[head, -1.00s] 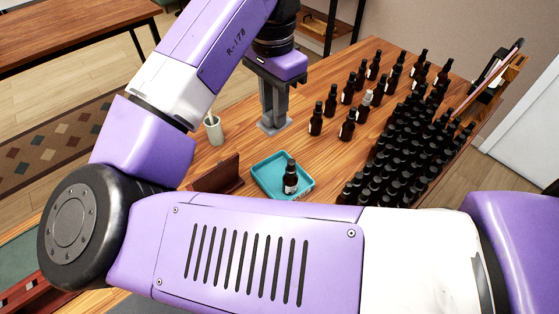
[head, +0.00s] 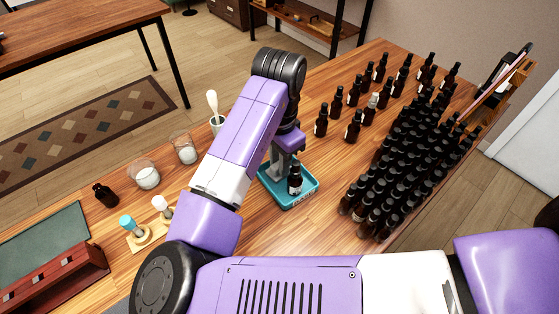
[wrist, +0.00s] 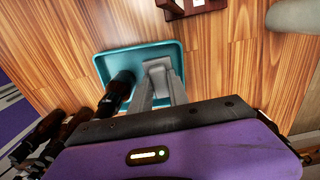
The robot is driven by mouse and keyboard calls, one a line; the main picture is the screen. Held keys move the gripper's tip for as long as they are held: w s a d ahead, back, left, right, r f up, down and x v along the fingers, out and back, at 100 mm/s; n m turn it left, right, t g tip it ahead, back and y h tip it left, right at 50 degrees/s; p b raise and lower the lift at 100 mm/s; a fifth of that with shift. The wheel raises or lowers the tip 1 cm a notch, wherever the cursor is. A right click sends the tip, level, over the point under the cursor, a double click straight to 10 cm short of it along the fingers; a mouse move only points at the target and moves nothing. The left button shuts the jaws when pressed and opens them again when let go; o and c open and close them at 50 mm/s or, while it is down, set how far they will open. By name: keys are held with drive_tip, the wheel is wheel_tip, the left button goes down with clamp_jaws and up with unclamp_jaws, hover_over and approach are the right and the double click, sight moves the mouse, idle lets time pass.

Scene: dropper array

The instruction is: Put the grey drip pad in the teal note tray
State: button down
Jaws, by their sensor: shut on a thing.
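The teal note tray (head: 308,193) is on the wooden table, below my gripper (head: 278,164) in the head view. A dark dropper bottle (head: 294,182) with a pale label stands in it. In the wrist view my gripper (wrist: 160,82) is shut on the small grey drip pad (wrist: 158,64), which lies over the tray's inside (wrist: 122,60) beside the bottle (wrist: 117,92). I cannot tell whether the pad touches the tray's floor. My arm and fingers mostly hide the pad in the head view.
A dense block of dark bottles (head: 405,150) is right of the tray, with several more spaced behind. Bare wood lies right of the tray.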

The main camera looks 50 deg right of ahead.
drive_tip(key=shift+f, duration=0.25)
drive_tip(key=c, duration=1.5)
unclamp_jaws()
drive_tip(key=shift+c, duration=0.2)
drive_tip(key=shift+r, duration=0.1)
wheel_tip(320, 180, up, 12)
drive_tip(key=shift+s, duration=0.15)
